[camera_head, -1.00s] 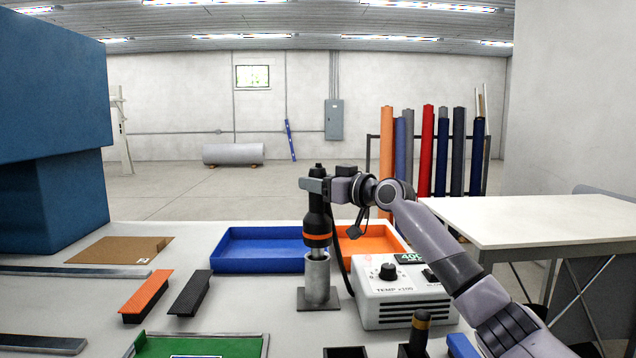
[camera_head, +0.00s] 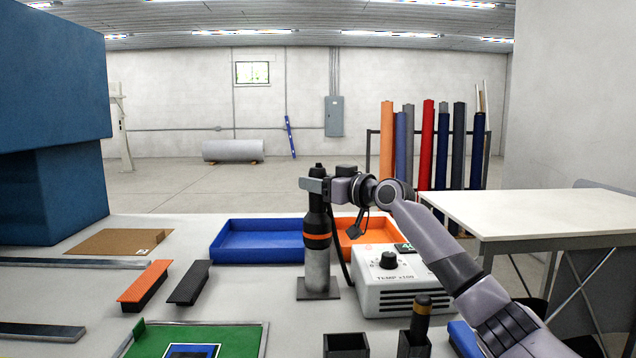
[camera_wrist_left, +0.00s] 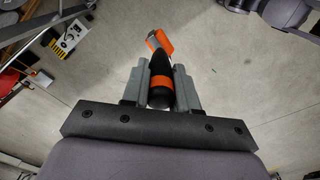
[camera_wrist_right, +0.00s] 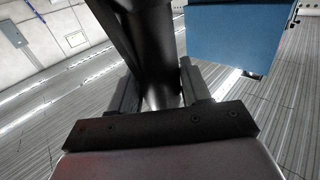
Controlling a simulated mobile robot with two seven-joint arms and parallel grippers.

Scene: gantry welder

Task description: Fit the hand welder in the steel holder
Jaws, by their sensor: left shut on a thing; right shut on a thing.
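The hand welder (camera_head: 317,221), black with an orange band, stands upright with its lower end in the grey steel tube of the holder (camera_head: 317,272). The orange band is just above the tube's rim, and the nozzle is hidden inside. My right gripper (camera_head: 315,185) is shut on the welder's upper body. The right wrist view shows its dark barrel (camera_wrist_right: 152,50) between the fingers. My left gripper (camera_wrist_left: 164,68) is out of the head view and shut on a black and orange tool (camera_wrist_left: 160,42) with a silver end.
The white control box (camera_head: 395,285) stands right of the holder, its cable beside the welder. A blue tray (camera_head: 258,256) and an orange tray (camera_head: 365,247) lie behind. Small black holders (camera_head: 346,345) and a green mat (camera_head: 150,342) are in front.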

